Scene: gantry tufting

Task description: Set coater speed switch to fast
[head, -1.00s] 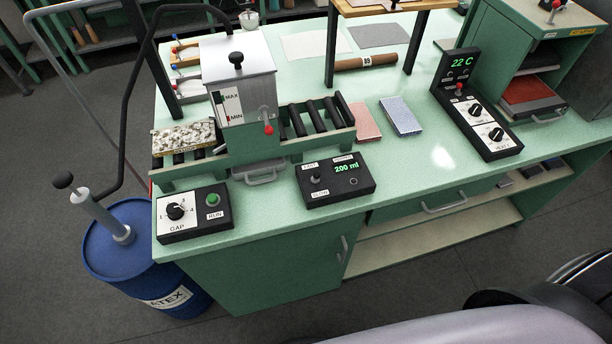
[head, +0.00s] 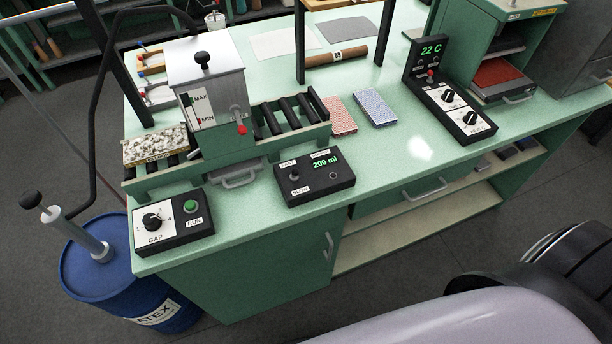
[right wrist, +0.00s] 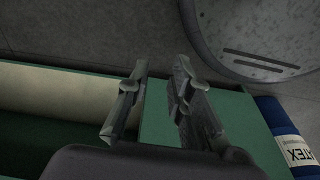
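The coater speed switch (head: 294,176) is a small dark toggle on a black box (head: 314,185) at the bench front, between a fast label above and a slow label below. I cannot tell which way it is set. The box display reads 200 ml. The coater (head: 209,98) with its rollers stands behind the box. My right gripper (right wrist: 157,88) is open and empty in the right wrist view, with the green bench and blue latex drum below it. Neither gripper shows in the head view.
A gap dial box (head: 173,222) with a green run button stands left of the switch box. A latex drum (head: 118,270) with a pump stands at the bench's left end. A heater panel (head: 450,100) reading 22 C stands to the right. Two small sample pieces (head: 375,107) lie between.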

